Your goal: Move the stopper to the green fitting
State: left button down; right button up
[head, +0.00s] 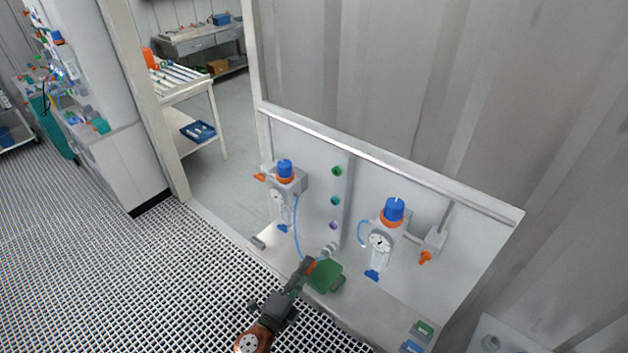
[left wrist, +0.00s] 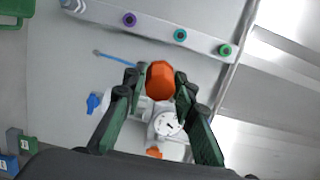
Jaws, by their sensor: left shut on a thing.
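My left gripper (head: 304,271) is shut on an orange stopper (left wrist: 161,80), held in front of the panel. The stopper also shows as a small orange-red patch in the head view (head: 311,264). The green fitting (head: 336,171) is the top one on a grey vertical strip, above a teal fitting (head: 335,201) and a purple fitting (head: 333,225). In the left wrist view the green fitting (left wrist: 225,50) is at the upper right, clear of the stopper. My right gripper is in neither view.
Two blue-topped regulators with gauges, left (head: 285,172) and right (head: 393,212), flank the strip. A green object (head: 325,277) lies on the ledge below. Thin blue tubes hang by the regulators. A light-coloured piece (head: 328,250) is near the strip's lower end. Grating floor is open at left.

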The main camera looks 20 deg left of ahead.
pick_arm(q)
jog(key=w+a+r+m+h+p, duration=0.2)
jog(key=w+r+p, duration=0.7)
jog(key=w+r, duration=0.5)
notch_tip(320, 180, up, 4)
jog(key=shift+w+a+f+g+h, duration=0.25)
jog(key=shift+g+h, duration=0.15)
jog(key=shift+h, duration=0.1)
jog(key=shift+w, duration=0.15)
jog(key=shift+b+x, duration=0.4)
jog(key=shift+x, duration=2.2)
jog(key=shift+w+d, duration=0.15)
